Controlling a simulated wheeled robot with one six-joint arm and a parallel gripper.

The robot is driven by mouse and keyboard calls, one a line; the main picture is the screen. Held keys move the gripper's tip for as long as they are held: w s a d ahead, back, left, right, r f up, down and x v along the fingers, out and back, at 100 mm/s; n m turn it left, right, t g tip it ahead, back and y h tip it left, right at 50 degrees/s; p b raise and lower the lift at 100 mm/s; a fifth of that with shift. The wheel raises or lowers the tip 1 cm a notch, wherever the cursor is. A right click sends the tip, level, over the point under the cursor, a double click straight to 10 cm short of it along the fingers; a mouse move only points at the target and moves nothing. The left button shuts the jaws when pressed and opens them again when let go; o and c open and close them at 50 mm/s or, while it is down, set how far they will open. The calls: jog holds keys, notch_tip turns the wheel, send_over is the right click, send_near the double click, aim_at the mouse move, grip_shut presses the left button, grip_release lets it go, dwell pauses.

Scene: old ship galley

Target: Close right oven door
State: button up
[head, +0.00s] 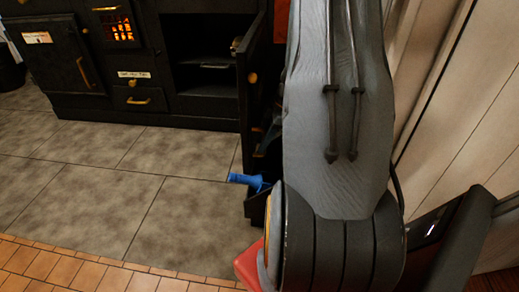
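The right oven door (251,82) of the black stove is open. It is swung out toward me and seen nearly edge-on, with a brass-coloured knob on its face. The open oven compartment (205,93) beside it shows dark shelves with something lying on them. My grey arm fills the middle right of the head view and hides the space just right of the door. My gripper's fingers cannot be made out; the arm covers that area.
A blue piece (246,181) sticks out left of my arm below the door; I cannot tell what it belongs to. The stove's glowing grate (122,32) and lower drawer (139,98) are at left. A pale plank wall (460,100) stands close at right. Tiled floor (90,190) is clear at left.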

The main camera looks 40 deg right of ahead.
jog(key=shift+b+x, duration=0.45)
jog(key=shift+x, duration=1)
grip_shut()
